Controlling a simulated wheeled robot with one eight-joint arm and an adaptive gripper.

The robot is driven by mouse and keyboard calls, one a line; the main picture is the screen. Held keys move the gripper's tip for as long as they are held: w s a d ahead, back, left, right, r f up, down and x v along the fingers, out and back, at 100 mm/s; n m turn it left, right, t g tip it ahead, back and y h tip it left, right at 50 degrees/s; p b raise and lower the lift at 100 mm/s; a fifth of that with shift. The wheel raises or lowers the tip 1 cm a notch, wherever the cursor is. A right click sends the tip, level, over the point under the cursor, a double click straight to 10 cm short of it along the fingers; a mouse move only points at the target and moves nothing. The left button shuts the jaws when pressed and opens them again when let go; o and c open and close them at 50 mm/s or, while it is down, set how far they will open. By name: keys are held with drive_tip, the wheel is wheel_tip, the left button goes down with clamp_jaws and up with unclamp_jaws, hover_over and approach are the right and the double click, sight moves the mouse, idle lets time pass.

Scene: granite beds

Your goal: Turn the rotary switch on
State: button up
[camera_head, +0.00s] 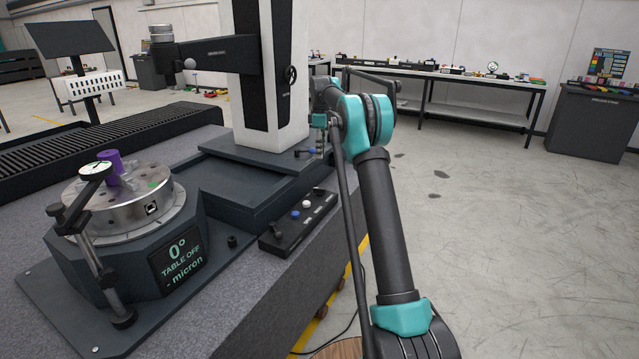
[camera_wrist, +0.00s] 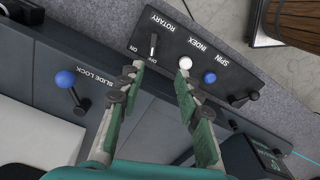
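The rotary switch (camera_wrist: 153,44) is a small toggle on a dark control panel, under the word ROTARY, with ON and OFF marks beside it in the wrist view. Its exact position is too small to tell. My gripper (camera_wrist: 158,80) is open and empty, with its two fingers pointing at the panel and the switch showing between and beyond their tips. I see no contact. In the head view the control panel (camera_head: 291,228) lies on the granite bed's front edge. The display (camera_head: 180,256) reads 0°, TABLE OFF.
On the panel are a white INDEX knob (camera_wrist: 185,62), a blue SPIN button (camera_wrist: 209,77) and a black lever (camera_wrist: 243,99). A blue-knobbed slide lock lever (camera_wrist: 67,80) stands at the left. The rotary table (camera_head: 130,205) and white column (camera_head: 268,75) are nearby. Open floor lies at the right.

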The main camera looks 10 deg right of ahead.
drive_tip(key=w, duration=0.2)
approach(319, 192)
drive_tip(key=shift+n, duration=0.3)
drive_tip(key=f, duration=0.5)
drive_tip(key=w+f, duration=0.1)
drive_tip(key=f, duration=0.1)
drive_tip(key=shift+d+f, duration=0.2)
drive_tip(key=shift+c, duration=0.3)
clamp_jaws()
